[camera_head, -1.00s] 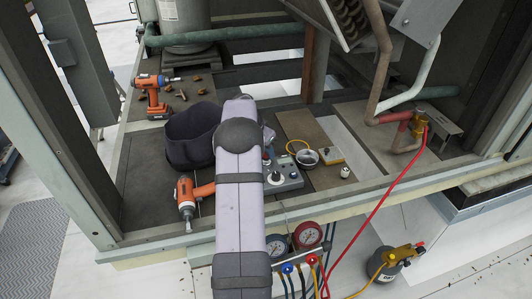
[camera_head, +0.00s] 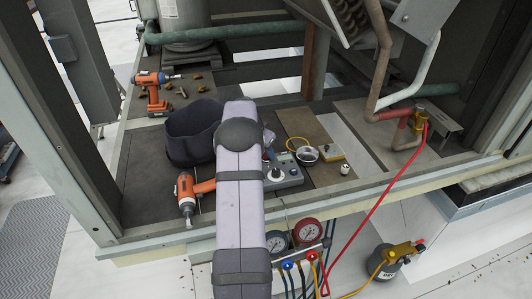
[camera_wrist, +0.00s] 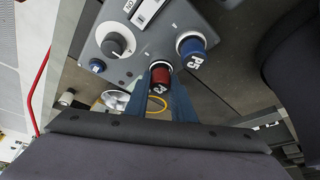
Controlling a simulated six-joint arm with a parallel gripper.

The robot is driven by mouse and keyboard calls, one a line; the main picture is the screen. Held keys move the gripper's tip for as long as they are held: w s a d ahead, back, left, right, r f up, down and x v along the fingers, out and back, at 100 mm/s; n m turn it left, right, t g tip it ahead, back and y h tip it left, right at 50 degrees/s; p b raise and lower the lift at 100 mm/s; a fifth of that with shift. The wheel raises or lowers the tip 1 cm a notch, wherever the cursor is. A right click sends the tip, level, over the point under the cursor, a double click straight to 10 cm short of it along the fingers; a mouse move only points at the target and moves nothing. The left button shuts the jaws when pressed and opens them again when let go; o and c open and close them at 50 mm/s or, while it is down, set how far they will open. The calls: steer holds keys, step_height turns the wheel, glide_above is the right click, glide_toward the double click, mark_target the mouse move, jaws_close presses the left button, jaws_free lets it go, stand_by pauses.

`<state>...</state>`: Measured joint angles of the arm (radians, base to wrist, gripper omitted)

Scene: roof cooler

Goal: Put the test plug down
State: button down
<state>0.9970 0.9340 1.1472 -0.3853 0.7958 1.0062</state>
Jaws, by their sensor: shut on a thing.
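The test plug with a red cap (camera_wrist: 160,77) shows in the wrist view between the two blue-grey fingers of my gripper (camera_wrist: 162,72). My gripper is shut on this plug, close over the edge of a grey test box (camera_wrist: 118,66). I cannot tell whether the plug touches the box. A blue plug marked P5 (camera_wrist: 192,46) stands on the box just to the right. In the head view the grey box (camera_head: 292,180) shows beside my arm, which hides the gripper and red plug.
A dark open bag (camera_head: 190,150) stands left of my arm, with an orange driver (camera_head: 186,190) in front. Gauges (camera_head: 307,232) and a red hose (camera_head: 376,210) are at the front.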

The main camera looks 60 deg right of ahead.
steer(key=c, duration=1.5)
jaws_free()
steer(key=shift+a+f, duration=0.25)
steer(key=shift+f, duration=0.5)
steer(key=shift+s, duration=0.2)
steer(key=shift+d+r+p, duration=0.15)
steer(key=shift+r+p, duration=0.55)
steer(key=shift+p, duration=0.05)
steer(key=shift+r+b, duration=0.35)
steer(key=shift+b, duration=0.1)
steer(key=b+v, duration=0.1)
steer(key=v, duration=0.3)
steer(key=b+v, duration=0.1)
steer(key=v, duration=0.2)
steer(key=b+v, duration=0.1)
steer(key=v, duration=0.3)
steer(key=shift+w+r, duration=0.35)
